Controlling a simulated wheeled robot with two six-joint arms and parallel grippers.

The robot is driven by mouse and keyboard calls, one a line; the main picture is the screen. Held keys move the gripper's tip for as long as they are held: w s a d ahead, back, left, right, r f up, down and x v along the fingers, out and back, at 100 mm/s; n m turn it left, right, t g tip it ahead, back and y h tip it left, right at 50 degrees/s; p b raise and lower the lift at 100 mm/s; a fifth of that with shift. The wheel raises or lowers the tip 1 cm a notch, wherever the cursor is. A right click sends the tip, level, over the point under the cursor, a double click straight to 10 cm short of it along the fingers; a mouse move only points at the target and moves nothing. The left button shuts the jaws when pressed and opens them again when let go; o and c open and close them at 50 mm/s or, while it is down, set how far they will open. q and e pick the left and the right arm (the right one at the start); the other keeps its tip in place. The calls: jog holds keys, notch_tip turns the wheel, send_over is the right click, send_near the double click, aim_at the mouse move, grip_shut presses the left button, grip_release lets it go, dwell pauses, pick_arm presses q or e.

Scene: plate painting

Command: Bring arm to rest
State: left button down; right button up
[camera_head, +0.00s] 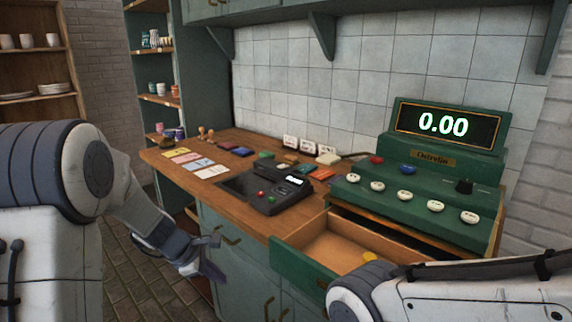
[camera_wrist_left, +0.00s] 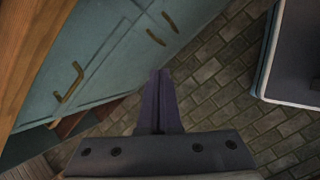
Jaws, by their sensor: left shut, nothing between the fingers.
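My left gripper (camera_head: 210,258) hangs low in front of the green cabinet, left of the open drawer, clear of the counter. In the left wrist view my left gripper (camera_wrist_left: 160,76) has its fingers together, with nothing between them, above the brick floor. My left arm (camera_head: 90,175) comes in from the left. My right arm (camera_head: 455,292) crosses the lower right corner in the head view, and its gripper is out of sight.
A green cash register (camera_head: 425,160) reading 0.00 stands on the wooden counter (camera_head: 222,184). Its drawer (camera_head: 318,250) is open, with a yellow round thing (camera_head: 370,256) inside. A black card terminal (camera_head: 268,192) and coloured cards lie left of it. Cabinet handles (camera_wrist_left: 70,84) stick out near the gripper.

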pick_arm(q)
jog(key=s+m+g+y, duration=0.1)
jog(key=s+m+y, duration=0.3)
jog(key=s+m, duration=1.25)
jog(key=s+d+r+m+g+p, duration=0.3)
jog(key=s+d+r+m+p, duration=0.7)
jog(key=r, duration=0.7)
jog(key=s+d+p, duration=0.1)
jog(key=s+d, duration=0.2)
jog(key=d, duration=0.1)
jog(key=shift+r+m+h, duration=0.2)
jog(key=shift+m+h, duration=0.1)
jog(key=shift+m, duration=0.05)
